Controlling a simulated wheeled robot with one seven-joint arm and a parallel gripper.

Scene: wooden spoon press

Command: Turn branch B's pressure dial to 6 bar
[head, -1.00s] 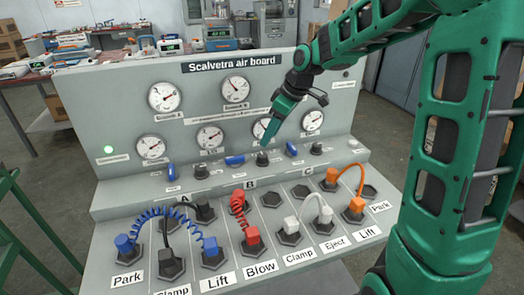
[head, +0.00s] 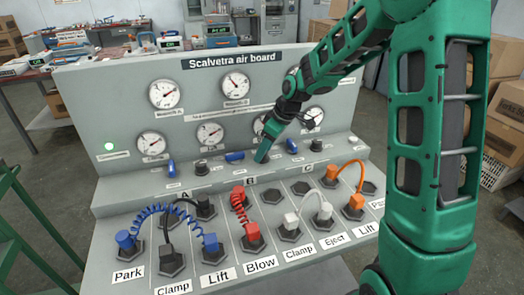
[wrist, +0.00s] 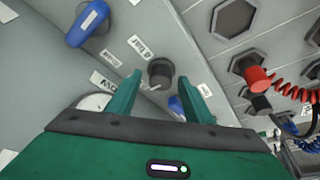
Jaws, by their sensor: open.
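The grey Scalvetra air board (head: 320,90) has a row of dark dials on its ledge. Dial A (head: 201,167) and dial C (head: 316,146) show in the head view. Branch B's dial is hidden there behind my gripper (head: 263,156), which points down at its place. In the wrist view a dark round dial (wrist: 160,74) with a pale pointer mark lies between my open fingertips, with a gap on either side. My fingers do not look closed on it. One gauge (head: 258,126) is partly hidden by my wrist, and its reading cannot be told.
Blue levers (head: 235,156) stand beside the dials; one also shows in the wrist view (wrist: 88,24). Below are hex sockets with blue, black, red (head: 240,198), white and orange (head: 353,201) hoses. More gauges (head: 210,133) sit on the upright panel.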

